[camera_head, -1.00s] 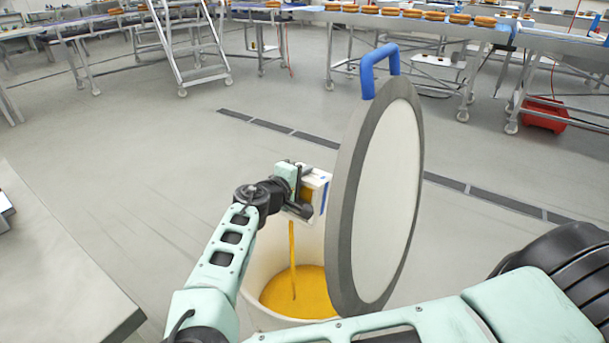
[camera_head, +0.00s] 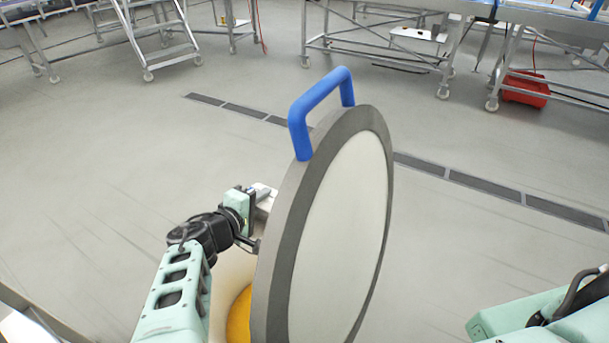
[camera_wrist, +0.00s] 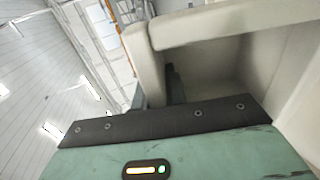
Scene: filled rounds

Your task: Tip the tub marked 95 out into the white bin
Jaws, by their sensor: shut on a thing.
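My gripper (camera_head: 255,192) is shut on the pale tub (camera_head: 267,203), just above the white bin (camera_head: 230,270). The tub is mostly hidden behind the bin's raised round lid in the head view, so its tilt and its marking cannot be read now. In the wrist view the tub's cream walls (camera_wrist: 210,62) fill the upper right, close against the gripper. Yellow-orange stuff (camera_head: 239,318) lies inside the bin. The lid (camera_head: 340,225), grey-rimmed with a blue handle (camera_head: 318,102), stands on edge and hides much of the bin's right side. No falling stream is visible.
A dark drain strip (camera_head: 420,165) runs across the grey floor, which is clear beyond the bin. Wheeled steel tables and steps (camera_head: 160,35) stand at the back, with a red crate (camera_head: 526,88) at back right.

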